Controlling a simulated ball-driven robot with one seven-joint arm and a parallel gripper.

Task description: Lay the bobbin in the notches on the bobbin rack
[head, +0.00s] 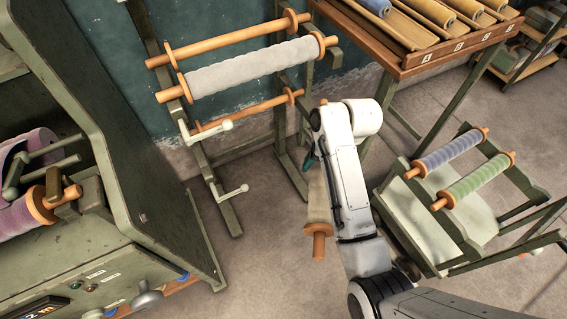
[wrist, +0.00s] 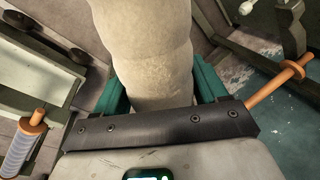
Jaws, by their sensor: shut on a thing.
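My gripper (wrist: 158,92) is shut on a cream-wound bobbin (wrist: 145,45), with its teal fingers on either side of the winding. In the head view the held bobbin (head: 317,203) hangs steeply below my wrist, its orange end lowest; my arm hides part of it. A tall olive frame (head: 205,165) at the back holds a pale grey bobbin (head: 250,68) between orange rods. A low olive stand (head: 392,190) at right carries a blue bobbin (head: 449,152) and a green bobbin (head: 475,181). I cannot tell which of these is the bobbin rack. The held bobbin is apart from both.
A wooden shelf (head: 440,55) with lettered troughs and several rolls stands at the upper right. A large olive machine (head: 110,245) with a purple roll (head: 15,217) fills the left. Bare floor (head: 262,270) lies between.

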